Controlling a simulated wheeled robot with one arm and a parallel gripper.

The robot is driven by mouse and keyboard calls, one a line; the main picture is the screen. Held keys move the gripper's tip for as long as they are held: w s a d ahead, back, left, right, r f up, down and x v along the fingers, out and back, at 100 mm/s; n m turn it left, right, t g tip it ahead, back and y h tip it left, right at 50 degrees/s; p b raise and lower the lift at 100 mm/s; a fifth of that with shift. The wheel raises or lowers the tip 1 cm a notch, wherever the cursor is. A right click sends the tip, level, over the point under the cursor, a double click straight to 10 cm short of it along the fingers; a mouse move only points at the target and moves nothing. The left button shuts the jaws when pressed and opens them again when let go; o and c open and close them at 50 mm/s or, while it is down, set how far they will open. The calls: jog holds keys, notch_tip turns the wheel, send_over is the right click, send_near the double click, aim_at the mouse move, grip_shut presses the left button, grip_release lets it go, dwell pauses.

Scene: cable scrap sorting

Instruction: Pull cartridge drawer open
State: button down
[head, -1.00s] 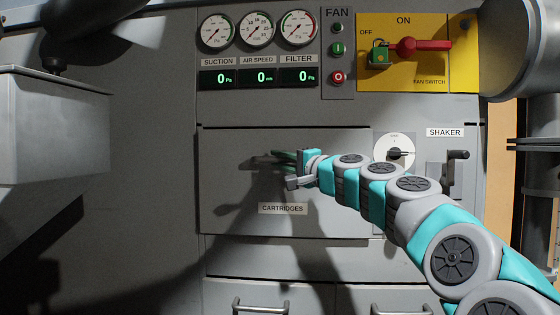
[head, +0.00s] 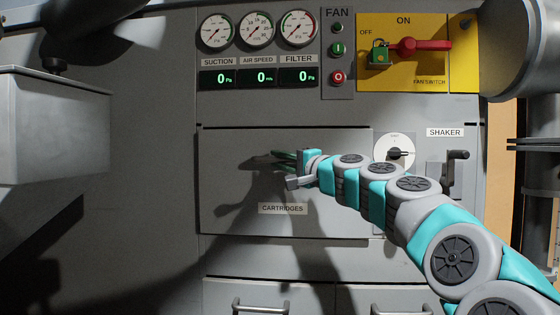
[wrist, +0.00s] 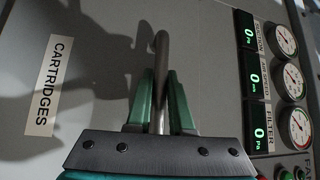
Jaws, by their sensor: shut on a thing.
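The cartridge drawer (head: 235,185) is a wide grey front panel with a CARTRIDGES label (head: 282,208), also readable in the wrist view (wrist: 49,85). The panel looks nearly flush with the cabinet; I cannot tell if it stands out slightly. Its metal bar handle (wrist: 162,50) runs between the green fingers of my gripper (wrist: 160,90) in the wrist view. My gripper is shut on this handle, one finger on each side. In the head view my gripper (head: 281,158) reaches in from the right, and the handle is mostly hidden by fingers and shadow.
Gauges (head: 257,30) and green displays (head: 258,77) sit above the drawer. The yellow fan switch panel (head: 437,70) is upper right. A white dial (head: 394,151) and a shaker crank (head: 452,170) are right, close to my arm. Lower drawers have handles (head: 261,305). A grey box (head: 50,130) juts out left.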

dwell(0.3)
jog(key=s+a+p, duration=0.1)
jog(key=s+p, duration=0.1)
jog(key=s, duration=3.2)
jog(key=shift+s+p, duration=0.2)
jog(key=shift+p, duration=0.2)
jog(key=c, duration=0.8)
grip_release()
jog(key=shift+s, duration=0.1)
jog(key=shift+b+v, duration=0.4)
jog(key=shift+v, duration=3.4)
